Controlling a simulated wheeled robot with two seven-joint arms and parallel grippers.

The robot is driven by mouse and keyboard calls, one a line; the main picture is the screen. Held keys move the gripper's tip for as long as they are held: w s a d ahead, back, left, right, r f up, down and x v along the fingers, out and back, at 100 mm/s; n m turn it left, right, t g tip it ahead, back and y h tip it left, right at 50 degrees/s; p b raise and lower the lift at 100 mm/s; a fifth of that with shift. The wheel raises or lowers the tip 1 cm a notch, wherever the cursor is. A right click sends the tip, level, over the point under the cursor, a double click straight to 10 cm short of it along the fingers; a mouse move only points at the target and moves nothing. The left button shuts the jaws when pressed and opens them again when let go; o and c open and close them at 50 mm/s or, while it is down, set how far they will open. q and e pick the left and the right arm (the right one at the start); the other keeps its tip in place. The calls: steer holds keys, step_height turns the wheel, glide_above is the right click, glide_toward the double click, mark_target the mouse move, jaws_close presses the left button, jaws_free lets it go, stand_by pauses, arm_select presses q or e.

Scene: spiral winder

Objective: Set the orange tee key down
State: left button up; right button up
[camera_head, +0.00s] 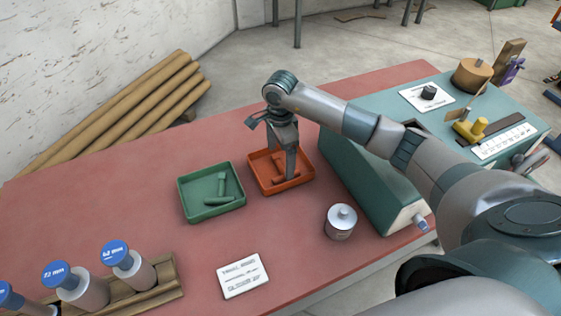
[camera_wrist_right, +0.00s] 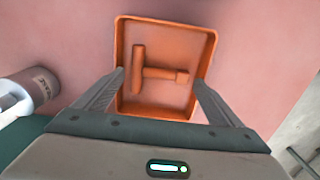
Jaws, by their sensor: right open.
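The orange tee key (camera_wrist_right: 160,74) lies flat inside the orange tray (camera_wrist_right: 124,50) in the right wrist view. Its crossbar is toward the left and its stem points right. In the head view the orange tray (camera_head: 306,179) sits on the red table, and the key (camera_head: 280,167) is partly hidden by my gripper. My right gripper (camera_head: 283,172) reaches down over this tray. In the wrist view its fingers (camera_wrist_right: 160,80) are spread wide on either side, with nothing between them gripped. My left gripper is not in view.
A green tray (camera_head: 211,212) with green pieces stands left of the orange tray. A metal canister (camera_head: 340,222) stands to the right front, near the green machine (camera_head: 365,180). A white card (camera_head: 240,276) and a wooden rack (camera_head: 160,290) of blue-capped cylinders lie in front.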

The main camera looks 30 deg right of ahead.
mark_target(280, 165)
step_height(280, 165, up, 5)
steer(key=shift+w+f+b, duration=0.1)
steer(key=shift+f+b, duration=0.05)
steer(key=shift+b, duration=0.7)
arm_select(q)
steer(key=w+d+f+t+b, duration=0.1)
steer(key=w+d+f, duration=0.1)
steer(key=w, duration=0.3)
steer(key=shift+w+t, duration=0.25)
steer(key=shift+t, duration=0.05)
arm_select(e)
step_height(280, 165, up, 5)
steer(key=shift+f, duration=0.1)
